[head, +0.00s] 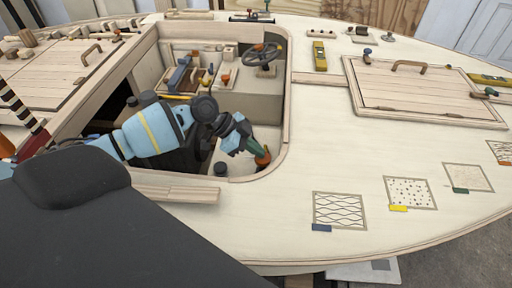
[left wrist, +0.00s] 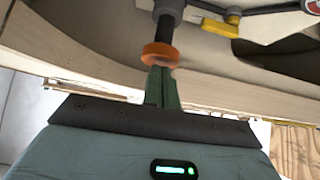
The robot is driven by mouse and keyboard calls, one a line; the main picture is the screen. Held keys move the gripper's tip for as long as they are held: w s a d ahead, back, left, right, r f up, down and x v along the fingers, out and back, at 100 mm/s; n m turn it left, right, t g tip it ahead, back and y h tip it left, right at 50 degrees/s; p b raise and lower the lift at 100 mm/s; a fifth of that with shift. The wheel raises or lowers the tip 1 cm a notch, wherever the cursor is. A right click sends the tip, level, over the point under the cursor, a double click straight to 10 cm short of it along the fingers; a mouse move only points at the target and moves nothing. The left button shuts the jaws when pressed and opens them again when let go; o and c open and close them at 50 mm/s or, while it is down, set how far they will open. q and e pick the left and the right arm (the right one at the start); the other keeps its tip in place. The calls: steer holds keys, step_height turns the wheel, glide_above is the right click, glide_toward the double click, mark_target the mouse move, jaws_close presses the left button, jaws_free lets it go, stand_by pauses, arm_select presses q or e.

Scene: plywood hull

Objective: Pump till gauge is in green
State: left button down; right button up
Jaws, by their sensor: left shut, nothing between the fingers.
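The pump is probably the dark shaft with an orange collar in the cockpit opening. Its orange part (head: 263,158) shows at the cockpit's near right corner, and the orange collar (left wrist: 158,55) shows in the left wrist view. My left gripper (head: 254,150) reaches in from the left, tilted down, with its green fingers against or just beside the orange part. In the left wrist view the fingers (left wrist: 162,88) are together, with their tips at the collar; contact is unclear. No gauge dial can be made out for certain. My right gripper is not in view.
The cockpit's pale rim (head: 288,100) encloses the arm. Further in are a steering wheel (head: 262,54) and small coloured levers. A hinged hatch (head: 420,90) lies at the right. A yellow part (left wrist: 220,27) sits near the collar.

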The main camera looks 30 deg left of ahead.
mark_target(256, 160)
arm_select(q)
steer(key=shift+f, duration=0.1)
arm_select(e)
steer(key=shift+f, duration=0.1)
